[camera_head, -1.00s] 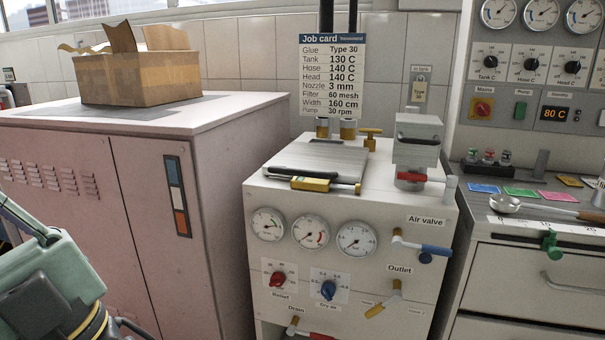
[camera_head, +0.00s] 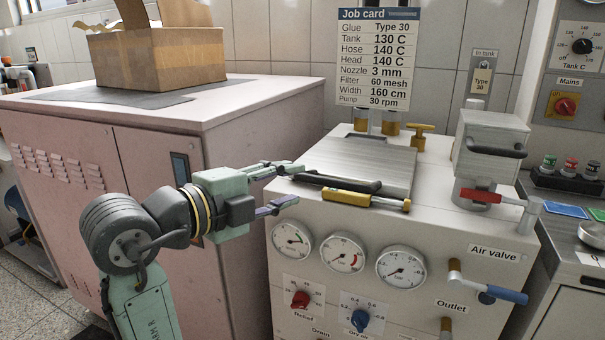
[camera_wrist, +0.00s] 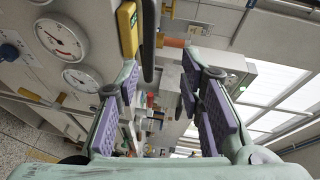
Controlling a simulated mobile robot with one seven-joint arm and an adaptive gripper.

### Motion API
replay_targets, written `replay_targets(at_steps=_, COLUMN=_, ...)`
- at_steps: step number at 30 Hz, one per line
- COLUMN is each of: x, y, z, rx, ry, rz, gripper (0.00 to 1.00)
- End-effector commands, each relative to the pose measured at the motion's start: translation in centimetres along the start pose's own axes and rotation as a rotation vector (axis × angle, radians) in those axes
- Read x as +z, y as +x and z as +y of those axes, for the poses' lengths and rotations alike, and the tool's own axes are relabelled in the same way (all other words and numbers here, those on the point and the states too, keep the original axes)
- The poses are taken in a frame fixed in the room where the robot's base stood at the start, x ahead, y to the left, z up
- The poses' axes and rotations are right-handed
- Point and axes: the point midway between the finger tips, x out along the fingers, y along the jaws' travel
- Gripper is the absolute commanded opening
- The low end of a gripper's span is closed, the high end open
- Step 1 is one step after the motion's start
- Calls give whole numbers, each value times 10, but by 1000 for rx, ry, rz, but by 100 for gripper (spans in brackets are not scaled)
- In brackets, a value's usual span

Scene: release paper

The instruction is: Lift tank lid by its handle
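The tank lid (camera_head: 362,160) is a flat grey metal plate lying level on top of the white glue unit. Its dark bar handle (camera_head: 340,183) runs along the front edge, just behind a yellow latch (camera_head: 350,198). My gripper (camera_head: 290,188) is open and empty at the left front corner of the unit, fingers pointing right. The upper fingertip overlaps the handle's left end in the head view; I cannot tell if they touch. In the wrist view, my gripper (camera_wrist: 163,75) has its purple pads wide apart, with the handle (camera_wrist: 148,40) ahead, nearer the left finger.
Pressure gauges (camera_head: 343,252) and an air valve (camera_head: 487,294) are on the unit's front. A grey box with a black handle (camera_head: 490,150) stands right of the lid. A brass tap (camera_head: 422,135) stands behind. A pink cabinet (camera_head: 262,120) with a cardboard box (camera_head: 158,57) is left.

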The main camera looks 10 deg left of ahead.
Motion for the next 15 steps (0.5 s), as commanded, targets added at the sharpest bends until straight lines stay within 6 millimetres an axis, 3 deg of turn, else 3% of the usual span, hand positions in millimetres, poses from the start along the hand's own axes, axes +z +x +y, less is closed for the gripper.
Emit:
replay_targets(at_steps=7, x=-11, y=20, z=12, rx=62, ry=49, rz=48, gripper=35)
replay_targets(at_steps=15, x=-13, y=70, z=13, rx=59, ry=46, rz=47, gripper=35)
